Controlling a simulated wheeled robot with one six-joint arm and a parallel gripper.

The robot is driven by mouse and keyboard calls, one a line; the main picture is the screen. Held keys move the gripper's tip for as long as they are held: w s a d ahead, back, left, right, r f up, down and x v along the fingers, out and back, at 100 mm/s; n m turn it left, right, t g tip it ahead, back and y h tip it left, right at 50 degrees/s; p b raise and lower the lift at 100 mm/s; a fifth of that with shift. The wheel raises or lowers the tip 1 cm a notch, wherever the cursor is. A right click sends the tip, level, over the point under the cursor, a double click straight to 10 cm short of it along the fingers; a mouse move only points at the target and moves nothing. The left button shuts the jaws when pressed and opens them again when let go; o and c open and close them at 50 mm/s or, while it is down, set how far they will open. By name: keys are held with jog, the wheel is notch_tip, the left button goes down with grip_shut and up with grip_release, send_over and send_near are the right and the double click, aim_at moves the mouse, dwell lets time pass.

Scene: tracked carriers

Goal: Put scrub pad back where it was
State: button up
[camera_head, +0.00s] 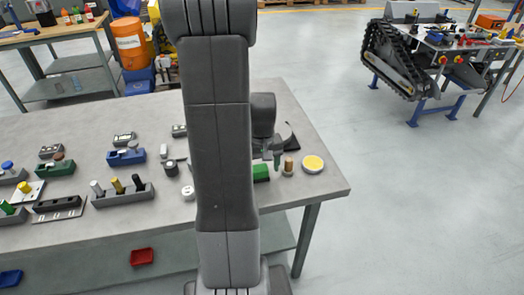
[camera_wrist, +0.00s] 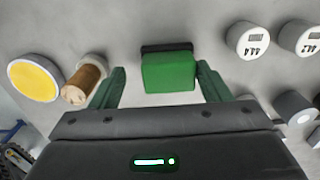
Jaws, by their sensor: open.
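The scrub pad looks like a green block with a dark strip along one side. In the wrist view the scrub pad (camera_wrist: 168,72) lies on the grey table between the two fingers of my gripper (camera_wrist: 161,70). The fingers are open, one on each side of it, with small gaps showing. In the head view the scrub pad (camera_head: 261,173) is near the table's right end, partly hidden behind my arm. My gripper is largely hidden there too. I cannot tell how high the fingertips are above the table.
A wooden-topped cylinder (camera_wrist: 82,86) stands close by the left finger, with a yellow round dish (camera_wrist: 36,78) beyond it. White labelled cylinders (camera_wrist: 249,40) stand to the right. In the head view, several holders with pegs, such as a grey rack (camera_head: 122,195), fill the table's left.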

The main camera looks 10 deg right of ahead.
aim_at(262, 167)
notch_tip(262, 167, up, 11)
jog(key=shift+r, duration=0.2)
